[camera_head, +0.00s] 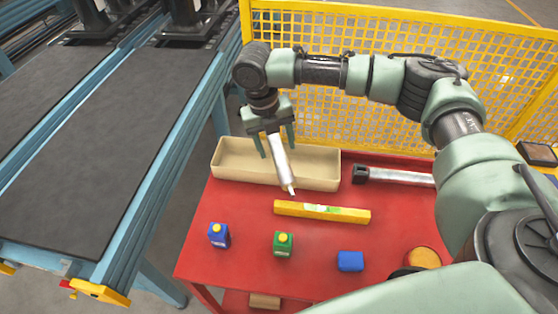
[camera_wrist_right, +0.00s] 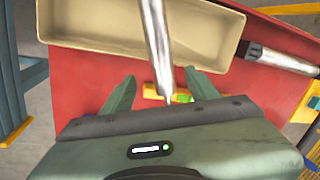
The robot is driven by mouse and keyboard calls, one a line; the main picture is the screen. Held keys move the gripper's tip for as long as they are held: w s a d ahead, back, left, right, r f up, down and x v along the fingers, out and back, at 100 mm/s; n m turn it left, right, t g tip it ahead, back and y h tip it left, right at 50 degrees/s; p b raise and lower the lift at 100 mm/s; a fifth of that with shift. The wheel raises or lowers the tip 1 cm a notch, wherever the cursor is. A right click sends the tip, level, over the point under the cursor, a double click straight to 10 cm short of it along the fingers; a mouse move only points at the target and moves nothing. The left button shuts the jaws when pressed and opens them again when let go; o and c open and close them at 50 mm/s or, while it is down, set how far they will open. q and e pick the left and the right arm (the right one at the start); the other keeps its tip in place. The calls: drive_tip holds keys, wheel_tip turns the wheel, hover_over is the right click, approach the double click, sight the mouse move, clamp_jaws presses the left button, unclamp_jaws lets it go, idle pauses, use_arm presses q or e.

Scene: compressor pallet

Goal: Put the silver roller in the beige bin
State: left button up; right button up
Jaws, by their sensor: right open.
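The silver roller (camera_head: 281,160) is a pale metallic cylinder with a thin tip, steeply tilted between the fingers of my right gripper (camera_head: 276,150). It also shows in the wrist view (camera_wrist_right: 157,45), passing between the spread fingers (camera_wrist_right: 162,80) with clear gaps on both sides. The right gripper is open. The long beige bin (camera_head: 322,171) lies at the back of the red table; the roller overlaps its front wall in the head view, and its tip shows in front of it. I cannot tell whether the roller touches the bin. My left gripper is not in view.
A yellow mesh fence (camera_head: 345,125) stands behind. A conveyor (camera_head: 90,150) runs at left.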

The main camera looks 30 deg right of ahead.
drive_tip(key=shift+w+a+r, duration=0.1)
drive_tip(key=shift+a+r, duration=0.05)
drive_tip(key=shift+r, duration=0.9)
drive_tip(key=shift+a+r, duration=0.15)
drive_tip(key=shift+r, duration=0.9)
